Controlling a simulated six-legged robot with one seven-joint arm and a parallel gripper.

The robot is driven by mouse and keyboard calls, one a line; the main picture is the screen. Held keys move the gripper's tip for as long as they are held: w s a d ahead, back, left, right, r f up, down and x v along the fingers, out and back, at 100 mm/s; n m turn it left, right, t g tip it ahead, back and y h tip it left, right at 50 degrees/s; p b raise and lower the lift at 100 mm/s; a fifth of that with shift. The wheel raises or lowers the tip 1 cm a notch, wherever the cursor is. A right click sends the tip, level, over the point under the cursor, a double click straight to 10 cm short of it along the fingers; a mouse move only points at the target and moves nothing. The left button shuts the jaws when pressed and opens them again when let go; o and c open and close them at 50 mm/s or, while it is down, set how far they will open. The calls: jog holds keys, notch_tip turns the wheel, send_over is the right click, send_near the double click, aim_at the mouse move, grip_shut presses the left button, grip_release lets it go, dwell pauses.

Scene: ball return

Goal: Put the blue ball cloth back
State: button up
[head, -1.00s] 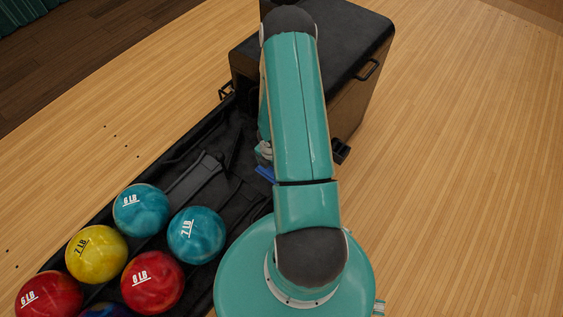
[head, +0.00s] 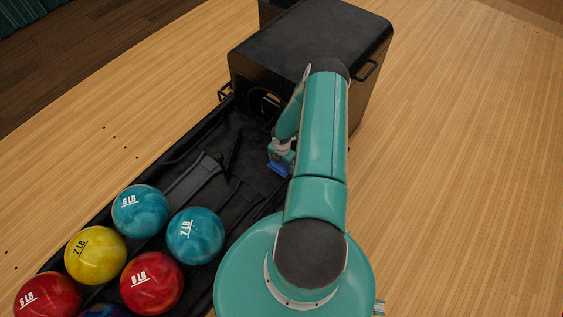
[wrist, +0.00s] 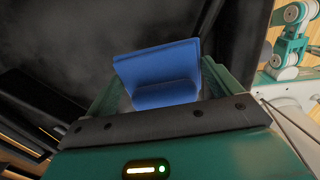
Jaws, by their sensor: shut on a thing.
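The blue ball cloth (wrist: 158,75) is held between the two green fingers of my gripper (wrist: 162,92) in the wrist view, with a flat panel and a rolled fold showing. In the head view the cloth (head: 279,169) is a small blue patch under my gripper (head: 281,160), over the dark bed of the ball return (head: 228,140). My arm hides part of the bed. I cannot tell whether the cloth touches the bed.
Several bowling balls, such as a blue one (head: 195,235) and a yellow one (head: 96,255), sit at the near left of the return. The black hood (head: 310,45) stands at the far end. Wooden floor (head: 460,150) on the right is clear.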

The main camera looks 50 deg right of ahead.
jog(key=shift+f, duration=0.3)
jog(key=shift+f, duration=0.1)
jog(key=o, duration=0.9)
jog(key=shift+c, duration=0.2)
